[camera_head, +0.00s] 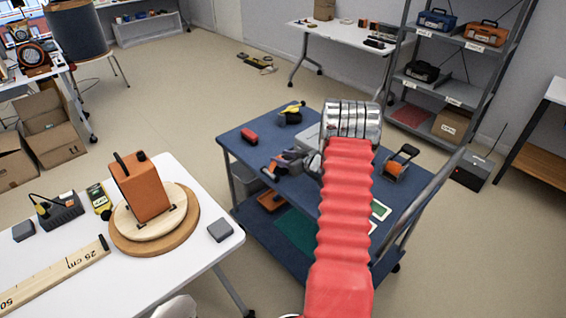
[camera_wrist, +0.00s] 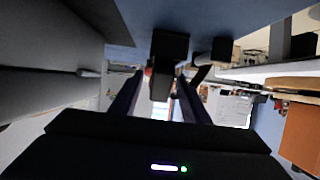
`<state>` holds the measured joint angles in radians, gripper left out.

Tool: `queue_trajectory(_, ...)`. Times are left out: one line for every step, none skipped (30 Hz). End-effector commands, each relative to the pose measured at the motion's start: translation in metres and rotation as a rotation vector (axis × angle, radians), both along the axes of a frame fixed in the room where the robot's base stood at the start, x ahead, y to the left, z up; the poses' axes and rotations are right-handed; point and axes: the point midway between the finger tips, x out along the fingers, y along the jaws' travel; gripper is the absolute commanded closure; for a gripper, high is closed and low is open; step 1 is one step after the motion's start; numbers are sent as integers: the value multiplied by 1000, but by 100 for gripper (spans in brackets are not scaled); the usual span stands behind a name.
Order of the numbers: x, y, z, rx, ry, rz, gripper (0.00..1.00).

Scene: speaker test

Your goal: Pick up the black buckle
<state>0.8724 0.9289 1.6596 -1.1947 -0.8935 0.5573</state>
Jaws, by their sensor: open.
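My gripper (camera_head: 277,166) is low over the left part of the blue cart top, its fingers pointing left. In the wrist view my gripper (camera_wrist: 157,92) shows two dark fingers standing apart, open. A black blocky thing (camera_wrist: 170,46) rests on the blue surface just beyond and between the fingertips. It may be the black buckle, but its shape is too dark to be sure. I cannot tell whether the fingers touch it. In the head view my gripper and arm hide part of this area, and I cannot pick out the buckle there.
The blue cart (camera_head: 236,150) also carries a red thing (camera_head: 249,135), a yellow-and-black thing (camera_head: 291,112) and an orange-and-black reel (camera_head: 396,165). A white table (camera_head: 205,252) with an orange box (camera_head: 143,188) on a round wooden board (camera_head: 190,232) stands left. Shelves stand behind right.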

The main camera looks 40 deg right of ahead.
Motion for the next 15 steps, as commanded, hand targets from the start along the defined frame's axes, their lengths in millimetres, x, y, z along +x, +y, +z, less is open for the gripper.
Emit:
queue_trajectory(0,0,0,0,0,0,58)
queue_trajectory(0,0,0,0,0,0,58)
queue_trajectory(0,0,0,0,0,0,58)
queue_trajectory(0,0,0,0,0,0,58)
queue_trajectory(0,0,0,0,0,0,58)
queue_trajectory(0,0,0,0,0,0,58)
queue_trajectory(0,0,0,0,0,0,58)
queue_trajectory(0,0,0,0,0,0,58)
queue_trajectory(0,0,0,0,0,0,58)
queue_trajectory(0,0,0,0,0,0,58)
queue_trajectory(0,0,0,0,0,0,58)
queue_trajectory(0,0,0,0,0,0,60)
queue_trajectory(0,0,0,0,0,0,62)
queue_trajectory(0,0,0,0,0,0,64)
queue_trajectory(0,0,0,0,0,0,67)
